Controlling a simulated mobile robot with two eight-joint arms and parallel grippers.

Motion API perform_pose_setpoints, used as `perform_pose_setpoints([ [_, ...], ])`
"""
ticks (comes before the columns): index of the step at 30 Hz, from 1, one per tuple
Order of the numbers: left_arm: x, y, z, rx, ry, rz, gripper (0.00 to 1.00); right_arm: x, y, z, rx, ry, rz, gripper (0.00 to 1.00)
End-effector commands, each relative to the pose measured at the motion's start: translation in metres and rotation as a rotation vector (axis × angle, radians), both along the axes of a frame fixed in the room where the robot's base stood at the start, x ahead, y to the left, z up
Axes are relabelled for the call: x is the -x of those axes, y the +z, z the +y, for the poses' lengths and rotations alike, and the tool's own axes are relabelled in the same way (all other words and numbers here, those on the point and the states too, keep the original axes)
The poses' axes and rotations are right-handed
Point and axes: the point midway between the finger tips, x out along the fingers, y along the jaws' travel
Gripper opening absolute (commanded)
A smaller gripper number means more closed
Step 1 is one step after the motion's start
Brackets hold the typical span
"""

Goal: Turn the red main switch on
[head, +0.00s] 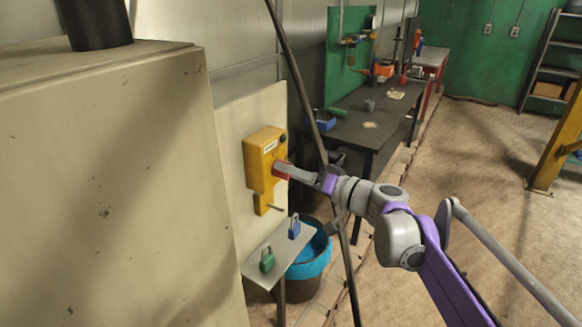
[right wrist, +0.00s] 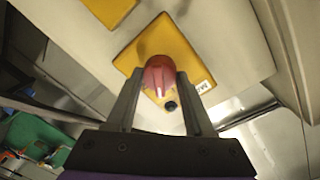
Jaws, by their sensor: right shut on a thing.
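The red main switch (head: 280,170) is a red knob on the front of a yellow box (head: 262,150) fixed to a pale panel. In the right wrist view the red knob (right wrist: 159,76) sits between my right fingertips, with a pale mark on its face, and the yellow box (right wrist: 140,55) lies behind it. My right gripper (head: 286,171) reaches in from the right and is shut on the knob; it also shows in the right wrist view (right wrist: 159,88). The fingers hide part of the knob in the head view. My left gripper is not in view.
Below the box a small shelf (head: 262,262) holds a green padlock (head: 267,260) and a blue padlock (head: 294,227). A bin with a blue liner (head: 312,256) stands beneath. A large beige cabinet (head: 110,190) fills the left. A dark workbench (head: 365,125) stands behind.

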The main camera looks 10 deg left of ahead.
Motion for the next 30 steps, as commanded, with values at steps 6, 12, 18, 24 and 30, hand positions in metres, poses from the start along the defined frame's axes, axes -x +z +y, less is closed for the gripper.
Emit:
perform_pose_setpoints([
  [6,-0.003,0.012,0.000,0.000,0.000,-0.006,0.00,-0.001,0.001,0.000,-0.077,0.000,0.189,0.00],
  [12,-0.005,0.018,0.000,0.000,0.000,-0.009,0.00,-0.001,0.001,0.000,-0.149,0.000,0.365,0.00],
  [18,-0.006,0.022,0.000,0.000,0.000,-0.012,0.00,-0.001,0.001,0.000,-0.220,0.000,0.539,0.00],
  [24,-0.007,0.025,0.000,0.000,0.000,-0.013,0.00,-0.001,0.000,-0.001,-0.281,-0.001,0.690,0.00],
  [30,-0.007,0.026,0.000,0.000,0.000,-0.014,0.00,-0.001,0.000,-0.001,-0.328,0.000,0.805,0.00],
])
